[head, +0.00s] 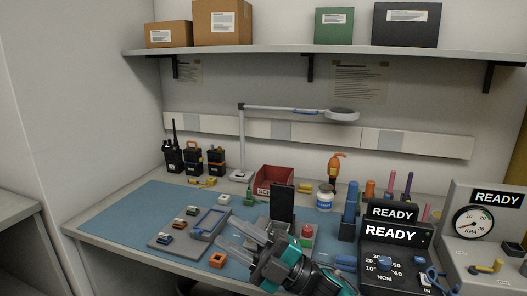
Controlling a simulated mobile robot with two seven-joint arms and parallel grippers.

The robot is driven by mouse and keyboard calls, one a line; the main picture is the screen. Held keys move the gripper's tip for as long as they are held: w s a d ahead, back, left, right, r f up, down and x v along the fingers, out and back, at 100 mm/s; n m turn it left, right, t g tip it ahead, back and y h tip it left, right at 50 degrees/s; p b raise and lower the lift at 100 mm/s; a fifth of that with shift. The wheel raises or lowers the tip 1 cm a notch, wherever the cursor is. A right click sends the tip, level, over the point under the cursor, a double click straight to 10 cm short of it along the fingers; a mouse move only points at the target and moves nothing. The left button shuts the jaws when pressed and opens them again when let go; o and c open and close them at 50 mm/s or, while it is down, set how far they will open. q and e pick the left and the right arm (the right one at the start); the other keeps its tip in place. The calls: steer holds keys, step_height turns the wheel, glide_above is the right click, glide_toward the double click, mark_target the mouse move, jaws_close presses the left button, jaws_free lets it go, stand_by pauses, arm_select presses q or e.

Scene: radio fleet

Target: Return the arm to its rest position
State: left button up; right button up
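My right gripper (226,232) comes in from the bottom right, with its teal and black wrist low over the front of the blue mat (140,212). Its two pale fingers point to the upper left and stand apart. I see nothing between them. The fingertips are near the right side of a blue-grey tray (209,222); I cannot tell whether they touch anything. The gripper covers part of the mat and bench front. My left gripper is not in view.
A dark upright stand (283,203) and a red button (307,232) are close to my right gripper. A READY gauge box (385,262) stands right of the arm. A lamp (241,145), radios (193,158) and a red bin (272,179) line the back. The mat's left part is clear.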

steer(key=s+d+f+m+t+h, duration=0.1)
steer(key=d+f+m+t+h, duration=0.5)
steer(key=m, duration=0.4)
steer(key=s+d+f+m+t+h, duration=0.1)
steer(key=d+f+m+t+h, duration=0.3)
steer(key=f+m+t+h, duration=0.5)
steer(key=s+d+f+m+g+h, duration=0.7)
steer(key=s+d+f, duration=0.5)
steer(key=s+f, duration=0.3)
steer(key=shift+s+d+m+g+p, duration=0.15)
steer(key=shift+s+m+g+p, duration=0.35)
steer(key=shift+m, duration=0.4)
